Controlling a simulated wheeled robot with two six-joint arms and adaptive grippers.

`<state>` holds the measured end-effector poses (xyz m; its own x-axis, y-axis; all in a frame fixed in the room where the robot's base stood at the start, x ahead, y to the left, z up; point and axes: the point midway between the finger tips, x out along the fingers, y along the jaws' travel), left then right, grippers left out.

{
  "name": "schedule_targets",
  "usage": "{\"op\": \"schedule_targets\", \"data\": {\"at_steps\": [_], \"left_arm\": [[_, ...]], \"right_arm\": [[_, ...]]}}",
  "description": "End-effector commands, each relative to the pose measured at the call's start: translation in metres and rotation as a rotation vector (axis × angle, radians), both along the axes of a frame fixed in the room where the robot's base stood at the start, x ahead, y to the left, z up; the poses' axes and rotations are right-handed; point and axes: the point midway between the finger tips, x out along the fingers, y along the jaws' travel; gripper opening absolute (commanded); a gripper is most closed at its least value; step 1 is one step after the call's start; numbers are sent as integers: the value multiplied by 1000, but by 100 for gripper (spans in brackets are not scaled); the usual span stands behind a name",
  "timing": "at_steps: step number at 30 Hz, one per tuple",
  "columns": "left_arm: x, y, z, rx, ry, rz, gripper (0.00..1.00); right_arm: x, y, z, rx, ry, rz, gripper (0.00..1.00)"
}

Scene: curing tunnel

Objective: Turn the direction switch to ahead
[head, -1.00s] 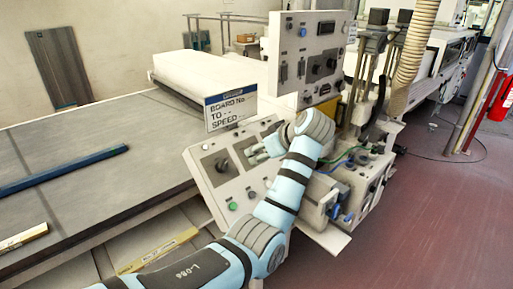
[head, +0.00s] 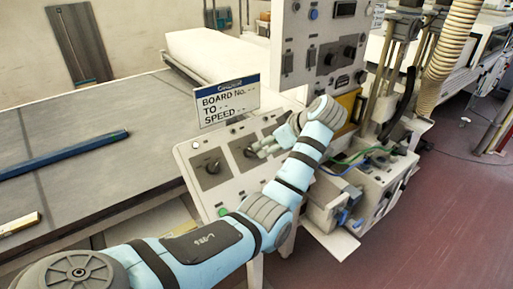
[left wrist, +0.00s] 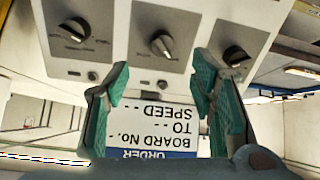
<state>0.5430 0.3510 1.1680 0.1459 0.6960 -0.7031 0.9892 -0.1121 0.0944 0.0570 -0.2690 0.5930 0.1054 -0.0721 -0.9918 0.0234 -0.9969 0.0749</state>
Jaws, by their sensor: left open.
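The slanted pale control panel (head: 228,185) carries a row of dark rotary switches. In the head view, a left one (head: 211,166) and a middle one (head: 250,152) show; my gripper covers the panel further right. The left wrist view, upside down, shows three rotary switches: left (left wrist: 73,30), middle (left wrist: 160,43) and right (left wrist: 235,55). Their labels are too small to read, so I cannot tell which is the direction switch. My left gripper (head: 264,150) is open and empty above the panel. In the wrist view its green fingers (left wrist: 163,75) frame the middle switch, apart from it. My right gripper is not in view.
A board-order sign (head: 228,101) stands behind the panel, and an upright control box (head: 322,55) rises behind my gripper. A green button (head: 223,211) sits low on the panel. Cables and equipment (head: 365,180) lie at the right. The wide grey table (head: 90,130) holds a blue bar (head: 65,155).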

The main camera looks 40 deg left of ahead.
Motion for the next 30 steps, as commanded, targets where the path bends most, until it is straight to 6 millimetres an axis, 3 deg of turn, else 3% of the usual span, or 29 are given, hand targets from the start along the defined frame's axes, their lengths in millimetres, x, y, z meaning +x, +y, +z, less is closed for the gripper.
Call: {"op": "schedule_targets", "data": {"at_steps": [9, 13, 21, 30], "left_arm": [[11, 59, -58, 0, 4, 2, 51], [14, 69, -69, -1, 1, 1, 51], [14, 70, -71, -1, 0, 0, 49], [14, 70, -71, -1, 0, 0, 2]], "right_arm": [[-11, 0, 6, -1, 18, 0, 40], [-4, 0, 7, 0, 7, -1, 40], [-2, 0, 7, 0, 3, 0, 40], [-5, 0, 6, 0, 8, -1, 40]]}}
